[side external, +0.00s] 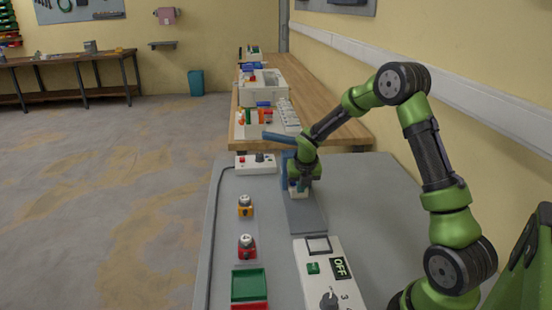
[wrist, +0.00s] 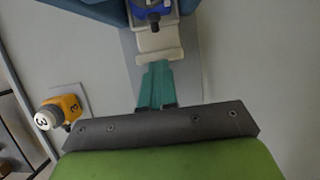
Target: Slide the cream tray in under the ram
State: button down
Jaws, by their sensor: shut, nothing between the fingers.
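The cream tray (wrist: 160,42) lies on a grey-blue base plate (wrist: 190,80), between the walls of a blue press frame (wrist: 112,12). A blue part with a dark piece (wrist: 153,18) shows over the tray's far end; whether this is the ram or a load cannot be told. My gripper (wrist: 157,66) is shut and empty, its teal fingertips at the tray's near edge, touching or almost touching. In the side view, my gripper (side external: 298,184) is low at the blue frame (side external: 286,160) and partly hides the tray (side external: 299,193).
An orange button box (side external: 245,210) and a red one (side external: 247,252) stand left of the plate. A white switch box (side external: 256,164) sits at the far edge. The grey table is clear on the right.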

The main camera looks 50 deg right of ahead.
jog(key=shift+d, duration=0.15)
jog(key=s+a, duration=0.3)
jog(key=shift+a+r, duration=0.2)
jog(key=shift+r, duration=0.15)
jog(key=v, duration=0.9)
jog(key=s+a+r+m+t+y, duration=0.2)
jog(key=s+a+r+m, duration=0.3)
jog(key=m, duration=1)
jog(key=s+a+r+m+t+y, duration=0.2)
jog(key=s+a+r+m, duration=0.4)
jog(key=s+a+m, duration=0.5)
jog(key=a+m+y, duration=0.1)
jog(key=a+m, duration=0.2)
jog(key=m, duration=0.2)
jog(key=shift+s+r, duration=0.2)
